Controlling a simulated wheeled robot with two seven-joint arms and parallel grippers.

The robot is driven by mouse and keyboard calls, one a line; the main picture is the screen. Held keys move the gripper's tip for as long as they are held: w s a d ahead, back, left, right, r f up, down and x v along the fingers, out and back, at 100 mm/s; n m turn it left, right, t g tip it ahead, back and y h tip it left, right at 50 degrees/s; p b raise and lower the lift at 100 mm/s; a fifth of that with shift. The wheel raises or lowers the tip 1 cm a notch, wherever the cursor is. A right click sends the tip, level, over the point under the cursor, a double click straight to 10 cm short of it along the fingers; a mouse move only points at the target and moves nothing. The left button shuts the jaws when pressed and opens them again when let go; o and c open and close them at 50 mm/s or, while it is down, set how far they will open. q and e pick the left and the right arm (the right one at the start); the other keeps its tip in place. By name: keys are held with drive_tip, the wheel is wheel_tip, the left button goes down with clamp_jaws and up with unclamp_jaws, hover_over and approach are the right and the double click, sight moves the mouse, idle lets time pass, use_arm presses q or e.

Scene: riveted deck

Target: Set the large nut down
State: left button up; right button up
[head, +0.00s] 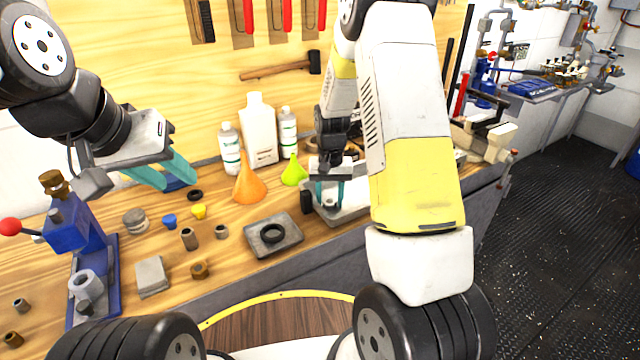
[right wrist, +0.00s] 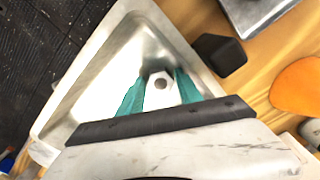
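In the head view my right gripper (head: 328,190) is over the tray (head: 352,211), and the nut is hidden there. My left gripper (head: 166,173) is open and empty above the left part of the bench.
An orange funnel (head: 249,186), a green funnel (head: 294,172) and white bottles (head: 260,130) stand left of the tray. A black block (right wrist: 219,49) sits beside the tray. Small parts cover the left bench.

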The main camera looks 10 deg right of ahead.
sight(330, 202)
wheel_tip(330, 202, up, 12)
drive_tip(key=r, duration=0.1)
drive_tip(key=s+r+n+t+y, duration=0.1)
drive_tip(key=s+r+t+y, duration=0.15)
drive_tip(key=s+r, duration=0.8)
drive_tip(key=s+a+r+t, duration=0.1)
drive_tip(key=s+r+t, duration=0.1)
drive_tip(key=s, duration=0.4)
drive_tip(key=s+r+n+t, duration=0.1)
drive_tip(key=s+r, duration=0.2)
drive_tip(key=s, duration=0.4)
drive_tip(key=shift+s+a+n+t, duration=0.2)
drive_tip(key=shift+a+n+t, duration=0.1)
drive_tip(key=shift+a+t, duration=0.05)
